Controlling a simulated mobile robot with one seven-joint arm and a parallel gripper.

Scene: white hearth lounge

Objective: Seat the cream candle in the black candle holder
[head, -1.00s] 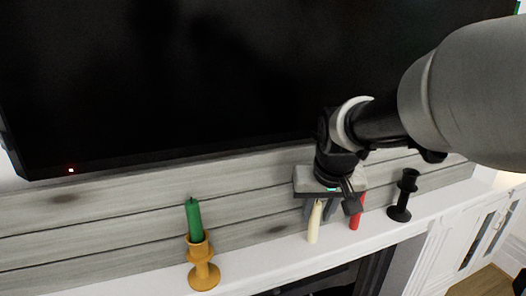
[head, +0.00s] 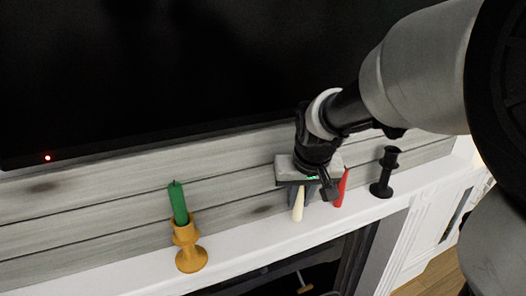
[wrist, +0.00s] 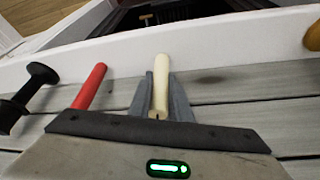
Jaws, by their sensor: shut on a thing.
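The cream candle (head: 298,205) is upright at the white mantel, between the fingers of my gripper (head: 301,200). In the wrist view the candle (wrist: 161,86) lies between the two grey fingers (wrist: 160,100), which are shut on it. I cannot tell whether its base touches the mantel. The black candle holder (head: 384,172) stands upright and empty on the mantel to the right, beyond the red candle. It shows at the left of the wrist view (wrist: 38,75).
A red candle (head: 342,188) stands close to the right of my gripper, between it and the black holder. An orange holder (head: 190,258) with a green candle (head: 178,203) is at left. A dark screen (head: 180,70) hangs above the mantel (head: 250,254).

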